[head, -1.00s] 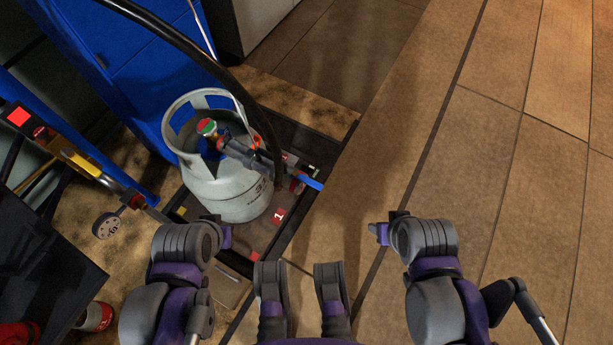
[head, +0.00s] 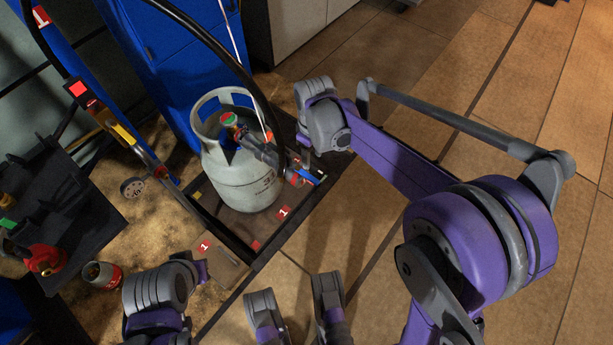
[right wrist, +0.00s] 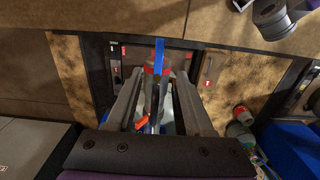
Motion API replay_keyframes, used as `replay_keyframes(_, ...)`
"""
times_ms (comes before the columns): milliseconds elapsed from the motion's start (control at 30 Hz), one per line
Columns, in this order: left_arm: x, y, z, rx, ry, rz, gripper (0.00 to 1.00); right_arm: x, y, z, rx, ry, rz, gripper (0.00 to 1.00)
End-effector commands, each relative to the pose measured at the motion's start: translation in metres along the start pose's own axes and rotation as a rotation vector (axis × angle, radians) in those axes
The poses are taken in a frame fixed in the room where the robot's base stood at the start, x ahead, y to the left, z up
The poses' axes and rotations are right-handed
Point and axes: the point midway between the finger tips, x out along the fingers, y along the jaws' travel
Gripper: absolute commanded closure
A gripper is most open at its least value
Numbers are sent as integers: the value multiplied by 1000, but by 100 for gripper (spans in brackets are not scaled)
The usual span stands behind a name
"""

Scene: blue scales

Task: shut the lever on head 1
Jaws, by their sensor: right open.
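Head 1 is a grey and red filling head (head: 294,177) on the pale grey gas cylinder (head: 240,180), with its blue lever (head: 319,178) sticking out to the right. The lever also shows in the right wrist view (right wrist: 160,50), pointing up the picture. My right gripper (head: 305,160) is open, close by the head and lever, and its wrist partly covers that spot. In the right wrist view its two fingers (right wrist: 158,88) lie on either side of the head and lever; contact cannot be told. My left gripper (head: 203,270) is low at left, its jaws unclear.
The cylinder stands on a dark scale platform (head: 215,205) with red "1" labels. A black hose (head: 215,60) arches over to the head. A blue cabinet (head: 170,60) stands behind. A dark bench (head: 75,225) is at left. The floor to the right is open.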

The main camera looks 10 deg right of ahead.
Motion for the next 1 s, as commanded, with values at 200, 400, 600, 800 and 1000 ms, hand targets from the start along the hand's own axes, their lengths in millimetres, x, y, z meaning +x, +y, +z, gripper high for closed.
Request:
replay_keyframes(200, 15, 0, 4, 0, -5, 0, 100, 38, 0, 0, 1, -1, -1, 48)
replay_keyframes(400, 27, 0, 7, 0, -8, 0, 100, 76, 0, 0, 2, 0, 0, 48)
replay_keyframes(600, 34, 0, 9, 0, -10, 0, 100, 98, 0, 0, 2, 0, 0, 48)
replay_keyframes(800, 35, 0, 9, 0, -10, 0, 100, 104, 0, 1, 2, 1, 0, 48)
replay_keyframes(1000, 34, 0, 9, 0, -10, 0, 100, 104, 0, 1, 2, 1, 0, 49)
